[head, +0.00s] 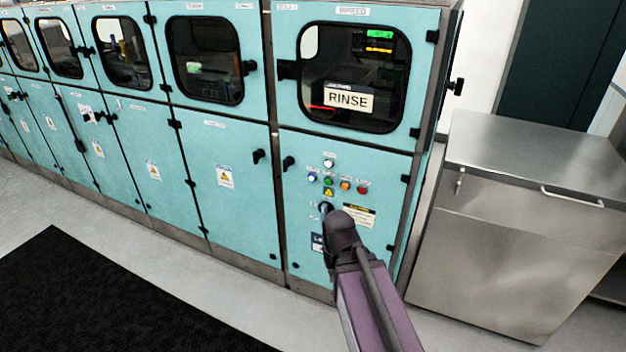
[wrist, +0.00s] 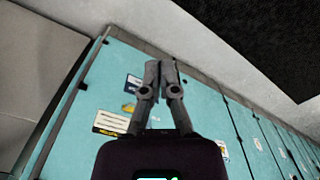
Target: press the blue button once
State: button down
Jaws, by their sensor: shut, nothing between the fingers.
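The blue button (head: 312,177) is a small round button at the left of a cluster on the turquoise cabinet's lower door in the head view. Beside it are a green button (head: 328,180), an orange button (head: 345,185) and a red button (head: 362,189); a white button (head: 328,163) is above. My arm reaches up to just below this cluster, and its dark end hides my fingers there. In the wrist view my gripper (wrist: 161,64) is shut and empty, tips together, in front of the cabinet. The blue button does not show there.
A dark rotary switch (head: 326,207) sits below the buttons, close to my arm. The rinse window (head: 354,78) is above. A steel cabinet (head: 515,235) stands at the right. A black mat (head: 110,300) lies on the floor at the left.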

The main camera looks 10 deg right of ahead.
aim_at(312, 177)
jog(key=w+a+f+t+y+b, duration=0.25)
jog(key=w+t+b, duration=0.2)
jog(key=w, duration=0.65)
jog(key=w+a+f+t+y+b, duration=0.2)
jog(key=w+a+f+t+b, duration=0.3)
jog(key=w, duration=0.6)
jog(key=w+d+r+m+t+b, duration=0.1)
jog(key=w+t+b, duration=0.1)
jog(key=w, duration=0.4)
jog(key=w+d+r+m+t+h+b, duration=0.1)
jog(key=w+r+m+t+b, duration=0.1)
jog(key=w+b, duration=0.2)
jog(key=w+d+r+m+t+h+b, duration=0.1)
jog(key=w+m+t+b, duration=0.1)
jog(key=w, duration=0.6)
jog(key=shift+d+r+b, duration=0.25)
jog(key=shift+d+b, duration=0.15)
jog(key=shift+b, duration=0.2)
jog(key=shift+w+t, duration=0.1)
jog(key=shift+t, duration=0.15)
jog(key=shift+w+d, duration=0.85)
jog(key=shift+w, duration=0.3)
jog(key=shift+w+d, duration=0.85)
jog(key=shift+w, duration=0.3)
jog(key=shift+w+d, duration=0.85)
jog(key=shift+w, duration=0.3)
jog(key=shift+w+d, duration=0.1)
jog(key=shift+w, duration=0.05)
